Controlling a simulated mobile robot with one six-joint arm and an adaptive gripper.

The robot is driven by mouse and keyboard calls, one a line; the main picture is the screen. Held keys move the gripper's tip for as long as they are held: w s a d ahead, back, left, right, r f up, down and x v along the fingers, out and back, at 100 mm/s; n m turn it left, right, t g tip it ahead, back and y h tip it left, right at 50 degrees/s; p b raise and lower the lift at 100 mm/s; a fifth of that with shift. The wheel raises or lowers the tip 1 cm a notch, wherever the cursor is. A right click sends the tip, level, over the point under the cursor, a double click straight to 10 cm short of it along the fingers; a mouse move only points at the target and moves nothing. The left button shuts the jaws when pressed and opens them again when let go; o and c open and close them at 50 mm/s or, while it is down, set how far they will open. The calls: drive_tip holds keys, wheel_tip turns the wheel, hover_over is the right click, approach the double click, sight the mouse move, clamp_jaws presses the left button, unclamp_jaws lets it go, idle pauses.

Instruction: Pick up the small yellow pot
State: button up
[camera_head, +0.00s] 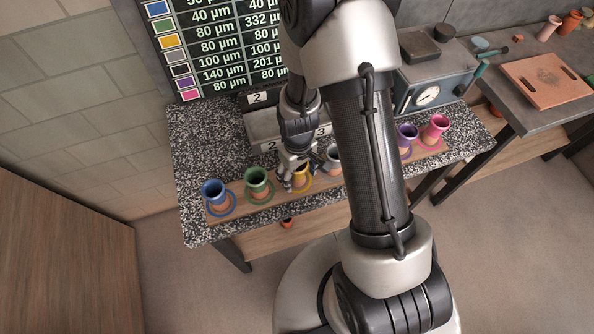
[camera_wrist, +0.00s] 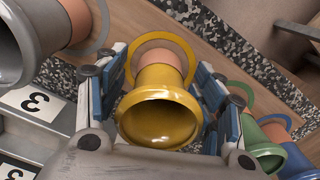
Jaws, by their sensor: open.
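The small yellow pot (camera_wrist: 160,118) has a glossy yellow upper part and a bare clay lower part. In the wrist view it stands on a yellow ring on a wooden strip, its mouth facing the camera. My gripper (camera_wrist: 162,88) is open, with one finger on each side of the pot. I cannot tell whether either finger touches it. In the head view my gripper (camera_head: 293,172) is over the yellow pot (camera_head: 301,180) and hides part of it.
A green pot (camera_head: 257,183) and a blue pot (camera_head: 214,195) stand to the left. A grey pot (camera_head: 333,158) stands close on the right. Purple (camera_head: 405,138) and pink (camera_head: 435,128) pots are beyond my arm. A numbered grey rack (camera_head: 262,122) stands behind the row.

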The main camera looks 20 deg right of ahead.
drive_tip(key=shift+c, duration=0.3)
drive_tip(key=c, duration=1.2)
